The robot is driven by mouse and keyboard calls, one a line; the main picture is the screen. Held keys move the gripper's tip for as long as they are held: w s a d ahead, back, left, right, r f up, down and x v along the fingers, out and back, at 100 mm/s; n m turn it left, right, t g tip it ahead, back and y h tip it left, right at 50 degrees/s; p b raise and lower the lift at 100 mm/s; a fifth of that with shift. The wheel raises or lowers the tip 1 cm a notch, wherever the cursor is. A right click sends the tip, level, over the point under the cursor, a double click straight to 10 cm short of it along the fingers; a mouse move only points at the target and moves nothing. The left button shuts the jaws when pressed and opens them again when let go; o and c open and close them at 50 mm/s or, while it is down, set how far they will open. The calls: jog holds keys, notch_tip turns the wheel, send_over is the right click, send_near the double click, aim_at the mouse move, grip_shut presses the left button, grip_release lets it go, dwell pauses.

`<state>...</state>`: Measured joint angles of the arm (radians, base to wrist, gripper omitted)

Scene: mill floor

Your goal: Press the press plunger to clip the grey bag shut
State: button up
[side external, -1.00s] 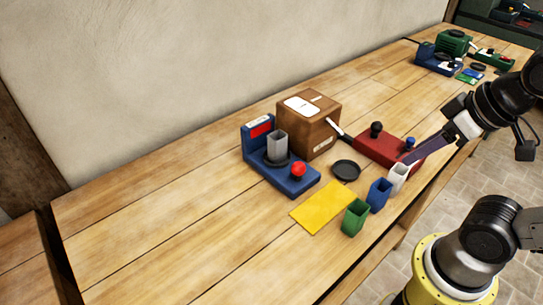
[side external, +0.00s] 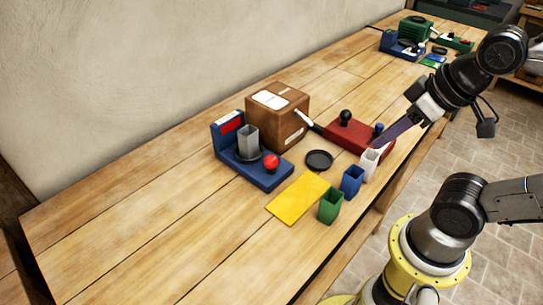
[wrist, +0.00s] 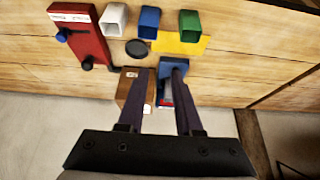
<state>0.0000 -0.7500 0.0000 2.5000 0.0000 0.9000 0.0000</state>
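The grey bag (side external: 248,138), an upright open-topped grey box, stands on a dark round pan of the blue scale-like device (side external: 268,178) with a red knob. A red base (side external: 352,137) carries a black knob (side external: 345,117) and a smaller blue knob (side external: 379,127); which is the press plunger is not clear. The red base also shows at upper left in the wrist view (wrist: 88,40). My gripper (wrist: 165,68) is open and empty, its two dark fingers apart. In the side view its fingers hang by the red base's right end, above the white bag (side external: 369,164).
A black dish (side external: 319,159), a blue bag (side external: 351,182), a green bag (side external: 330,206) and a yellow mat (side external: 296,198) lie in front. The left of the wooden table (side external: 140,220) is clear.

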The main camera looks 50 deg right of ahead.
grip_shut()
dwell(1.4)
